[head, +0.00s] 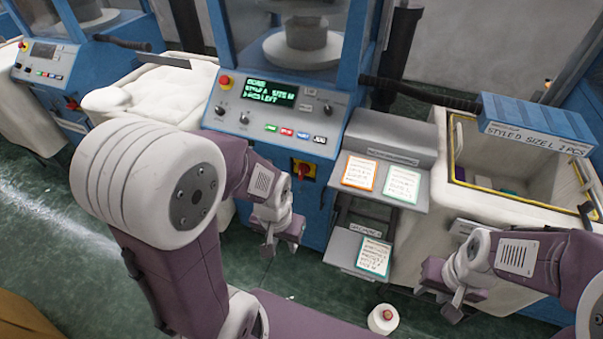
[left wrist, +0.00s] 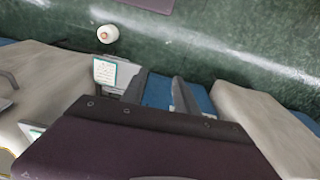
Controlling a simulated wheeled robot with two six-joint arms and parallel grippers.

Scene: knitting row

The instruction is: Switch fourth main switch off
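No number marks which is fourth. My left gripper (head: 281,248) is in front of the middle machine, below and left of its switch, apart from it. Its fingers are spread and empty, also in the left wrist view (left wrist: 157,92). My right gripper (head: 438,298) is open and empty, low at the right.
The middle panel has a lit green display (head: 269,92) and a red stop button (head: 225,82). Shelves with cards (head: 378,207) stand to its right, beside a padded bin (head: 470,200). A white spool-like object (head: 383,319) is on the green floor. A cream padded bin (head: 150,85) stands left.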

